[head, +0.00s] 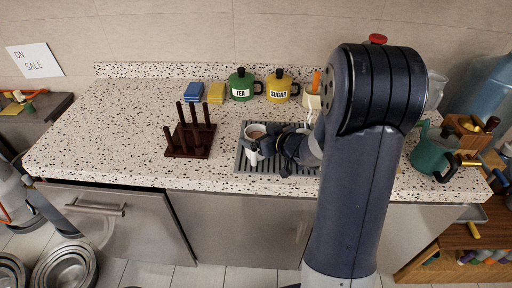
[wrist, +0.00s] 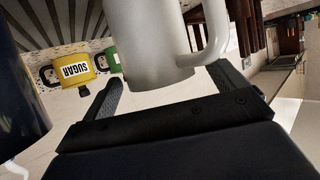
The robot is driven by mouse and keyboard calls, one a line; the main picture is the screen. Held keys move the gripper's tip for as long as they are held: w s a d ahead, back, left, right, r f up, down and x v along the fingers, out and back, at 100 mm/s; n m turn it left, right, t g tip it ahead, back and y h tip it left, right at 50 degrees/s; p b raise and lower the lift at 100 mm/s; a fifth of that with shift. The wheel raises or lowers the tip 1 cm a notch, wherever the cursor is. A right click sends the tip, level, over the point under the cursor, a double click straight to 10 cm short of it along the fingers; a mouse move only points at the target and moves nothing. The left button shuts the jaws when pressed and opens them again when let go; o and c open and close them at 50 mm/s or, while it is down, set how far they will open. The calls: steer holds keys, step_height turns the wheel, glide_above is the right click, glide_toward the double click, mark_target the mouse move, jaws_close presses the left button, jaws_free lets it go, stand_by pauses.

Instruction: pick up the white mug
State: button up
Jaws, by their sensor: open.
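The white mug (wrist: 150,50) fills the top middle of the wrist view, its handle (wrist: 213,35) to the right. In the head view the mug (head: 256,131) is on the grey ribbed drying rack (head: 243,166), partly hidden by my gripper (head: 272,148). In the wrist view my gripper (wrist: 168,76) is open, with one dark finger on each side of the mug's lower part in the picture. The right finger overlaps the area below the handle. I cannot tell whether either finger touches the mug.
A dark wooden peg rack (head: 190,140) stands left of the drying rack. Behind are a green TEA pot (head: 241,85), a yellow SUGAR pot (head: 279,86) and sponges (head: 205,93). A teal kettle (head: 430,157) is at right. The counter's left part is clear.

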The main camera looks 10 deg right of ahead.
steer(key=shift+w+a+f, duration=0.15)
steer(key=shift+w+a, duration=0.05)
steer(key=shift+w, duration=0.15)
steer(key=c, duration=1.8)
